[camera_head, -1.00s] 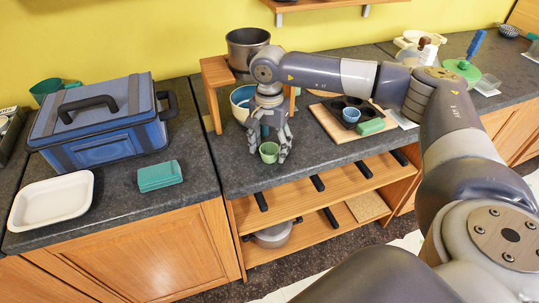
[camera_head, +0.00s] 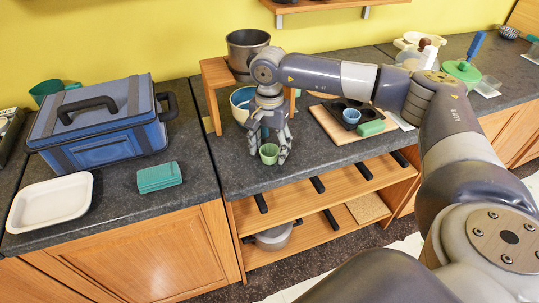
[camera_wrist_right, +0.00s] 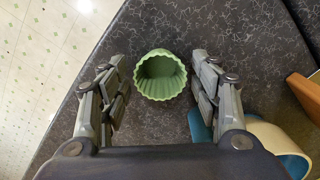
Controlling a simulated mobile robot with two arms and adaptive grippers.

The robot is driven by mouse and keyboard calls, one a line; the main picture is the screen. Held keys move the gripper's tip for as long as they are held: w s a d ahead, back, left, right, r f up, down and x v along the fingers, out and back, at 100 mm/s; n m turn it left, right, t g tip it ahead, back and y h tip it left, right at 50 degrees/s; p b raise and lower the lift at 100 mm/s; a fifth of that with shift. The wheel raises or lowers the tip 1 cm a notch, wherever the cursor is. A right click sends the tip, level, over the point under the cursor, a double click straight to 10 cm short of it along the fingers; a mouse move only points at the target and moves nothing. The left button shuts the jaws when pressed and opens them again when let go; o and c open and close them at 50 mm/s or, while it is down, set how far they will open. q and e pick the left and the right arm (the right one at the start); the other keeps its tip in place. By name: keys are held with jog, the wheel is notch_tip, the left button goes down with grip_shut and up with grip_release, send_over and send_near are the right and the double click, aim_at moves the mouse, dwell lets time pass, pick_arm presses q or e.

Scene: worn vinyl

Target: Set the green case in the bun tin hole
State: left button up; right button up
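The green case (camera_head: 269,153) is a small fluted cup standing on the dark counter near its front edge. It also shows in the right wrist view (camera_wrist_right: 160,76), with its open mouth facing the camera. My right gripper (camera_head: 270,150) is open, pointing down, with its fingers on either side of the case. In the right wrist view a gap shows between each finger and the case. The dark bun tin (camera_head: 337,107) lies on a wooden board to the right, partly hidden behind my right arm. A blue case (camera_head: 351,115) sits in it. My left gripper is out of view.
A wooden stand (camera_head: 211,93) with a pot (camera_head: 246,48) and a bowl (camera_head: 240,101) are close behind my right gripper. A blue toolbox (camera_head: 100,120) stands at left.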

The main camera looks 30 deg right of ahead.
jog(key=c, duration=0.7)
jog(key=shift+o, duration=0.2)
jog(key=shift+r+p, duration=0.45)
jog(key=shift+r, duration=0.35)
jog(key=shift+r+p, duration=1.4)
jog(key=shift+r, duration=0.95)
jog(key=shift+a, duration=0.1)
